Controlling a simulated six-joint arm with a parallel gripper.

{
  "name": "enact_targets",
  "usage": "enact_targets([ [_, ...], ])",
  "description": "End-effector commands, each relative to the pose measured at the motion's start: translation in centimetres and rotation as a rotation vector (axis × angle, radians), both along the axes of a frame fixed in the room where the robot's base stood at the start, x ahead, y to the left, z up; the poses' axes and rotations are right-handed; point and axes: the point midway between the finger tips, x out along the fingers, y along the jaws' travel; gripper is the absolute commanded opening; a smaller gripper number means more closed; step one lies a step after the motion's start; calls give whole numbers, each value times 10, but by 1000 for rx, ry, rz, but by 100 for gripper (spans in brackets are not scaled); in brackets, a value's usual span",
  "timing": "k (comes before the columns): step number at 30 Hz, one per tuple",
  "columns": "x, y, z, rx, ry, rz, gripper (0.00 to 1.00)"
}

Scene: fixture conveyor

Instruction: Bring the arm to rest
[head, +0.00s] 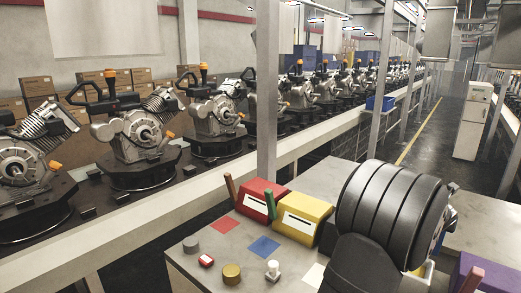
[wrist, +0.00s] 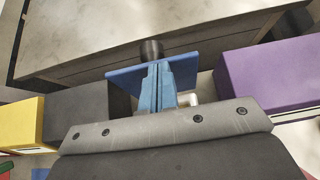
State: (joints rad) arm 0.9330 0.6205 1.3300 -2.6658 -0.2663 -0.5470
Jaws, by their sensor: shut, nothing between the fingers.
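My gripper (wrist: 155,88) shows in the wrist view as two blue fingers pressed together, pointing away from the camera. Nothing is held between them. A wider blue panel and a dark round piece (wrist: 151,49) show just beyond the tips; I cannot tell whether they touch. In the head view my dark ribbed arm stands raised over the right part of the grey worktable (head: 335,180), and the fingers are hidden behind it.
A red box (head: 262,199), a yellow box (head: 302,218) and a purple box (head: 486,274) stand on the table. Coloured squares and several small pieces, including a gold cylinder (head: 231,274), lie at the front left. Behind runs a conveyor (head: 205,195) with engines on black fixtures.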

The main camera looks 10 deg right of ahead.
Motion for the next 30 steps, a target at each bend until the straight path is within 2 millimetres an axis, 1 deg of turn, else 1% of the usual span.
enact_targets([
  [8,-1,0,1,0,0,0,0],
  [14,-9,8,10,-1,-2,-1,0],
  [30,-57,56,57,-2,-1,-1,0],
])
